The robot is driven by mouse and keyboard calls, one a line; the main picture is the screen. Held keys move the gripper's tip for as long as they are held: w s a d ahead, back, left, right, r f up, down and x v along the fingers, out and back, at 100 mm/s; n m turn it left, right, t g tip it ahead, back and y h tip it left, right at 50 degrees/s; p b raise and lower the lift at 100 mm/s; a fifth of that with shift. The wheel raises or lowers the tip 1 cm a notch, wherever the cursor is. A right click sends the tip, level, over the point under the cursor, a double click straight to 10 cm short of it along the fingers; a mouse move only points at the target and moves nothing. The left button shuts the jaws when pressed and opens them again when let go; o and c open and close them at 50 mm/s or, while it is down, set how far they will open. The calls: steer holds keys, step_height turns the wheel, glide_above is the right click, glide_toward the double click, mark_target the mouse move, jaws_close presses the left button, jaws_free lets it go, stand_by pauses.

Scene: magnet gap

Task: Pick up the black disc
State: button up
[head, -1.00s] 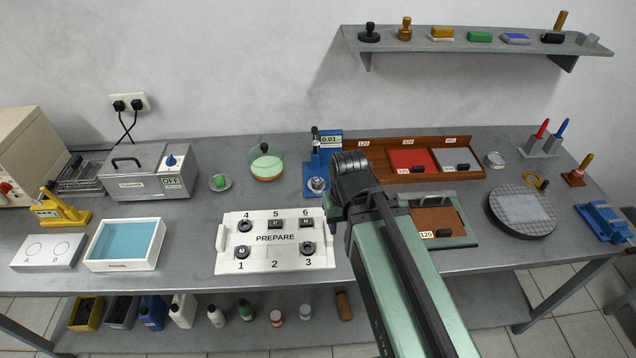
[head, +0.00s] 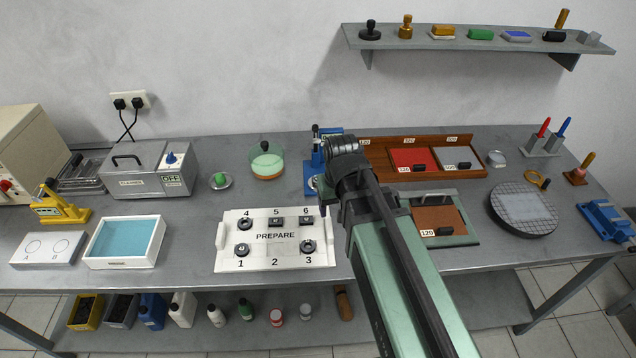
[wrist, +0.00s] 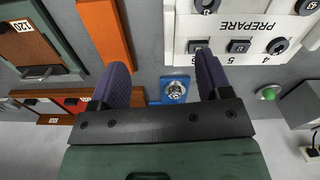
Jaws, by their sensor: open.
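A white tray marked PREPARE (head: 228,258) lies on the bench. Black square pieces sit at 5 (head: 276,222) and 6 (head: 306,221). Which disc the task means, I cannot tell. In the wrist view the disc at 4 (wrist: 275,46) and the tray (wrist: 184,28) are at upper right. My gripper (wrist: 160,78) is open and empty, beside the tray. In the head view my arm mostly hides it.
A blue gauge stand (head: 312,170) is behind the tray; its silver round seat (wrist: 175,91) shows between my fingers. An orange bar (wrist: 105,40) lies beside the tray. A green-framed board marked 120 (head: 467,238) is right of my arm. A blue-filled basin (head: 158,246) stands left.

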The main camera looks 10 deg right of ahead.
steer(key=w+f+m+t, duration=0.1)
steer(key=w+f, duration=0.1)
steer(key=w, duration=2.1)
steer(key=shift+m+t, duration=0.3)
step_height(320, 180, down, 11)
steer(key=b, duration=1.2)
steer(key=shift+w+a+r, duration=0.1)
steer(key=shift+w+r, duration=0.05)
steer(key=shift+r+p, duration=0.25)
steer(key=shift+p, duration=0.05)
steer(key=c, duration=1.1)
